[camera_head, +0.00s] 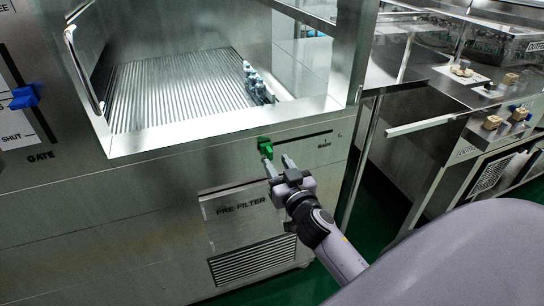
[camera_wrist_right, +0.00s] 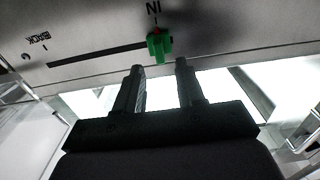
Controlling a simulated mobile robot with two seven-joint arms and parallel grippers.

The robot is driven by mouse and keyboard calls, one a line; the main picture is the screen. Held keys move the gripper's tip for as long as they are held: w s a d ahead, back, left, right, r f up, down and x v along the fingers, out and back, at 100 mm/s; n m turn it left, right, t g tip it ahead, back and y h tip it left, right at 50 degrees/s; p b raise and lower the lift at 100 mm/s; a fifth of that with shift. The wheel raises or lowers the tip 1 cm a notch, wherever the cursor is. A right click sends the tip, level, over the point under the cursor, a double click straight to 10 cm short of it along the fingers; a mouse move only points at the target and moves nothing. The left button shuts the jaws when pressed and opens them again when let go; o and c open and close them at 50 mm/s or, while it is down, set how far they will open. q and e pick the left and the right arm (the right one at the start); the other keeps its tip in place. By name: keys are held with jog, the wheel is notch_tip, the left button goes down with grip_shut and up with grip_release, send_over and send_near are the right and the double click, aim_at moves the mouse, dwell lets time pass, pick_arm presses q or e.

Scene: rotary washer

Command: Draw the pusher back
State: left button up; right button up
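The pusher's green handle (camera_head: 265,144) sits at the left end of a dark slot (camera_head: 305,138) on the steel front panel. In the right wrist view the green handle (camera_wrist_right: 159,44) is at the end of the slot marked IN, and BACK is printed near the other end. My right gripper (camera_head: 277,163) is open just in front of and below the handle. In the right wrist view its two fingers (camera_wrist_right: 160,68) are apart and empty, with the handle just beyond the tips, roughly between them. My left gripper is not in view.
Above the panel is an open chamber with a ribbed floor (camera_head: 175,85) and several small bluish items (camera_head: 255,85) at its right side. A blue gate knob (camera_head: 25,96) is at far left. A PRE FILTER panel (camera_head: 240,205) lies below the slot. Another steel machine (camera_head: 470,110) stands at right.

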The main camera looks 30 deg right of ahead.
aim_at(271, 155)
jog(key=shift+x, duration=1.9)
grip_shut()
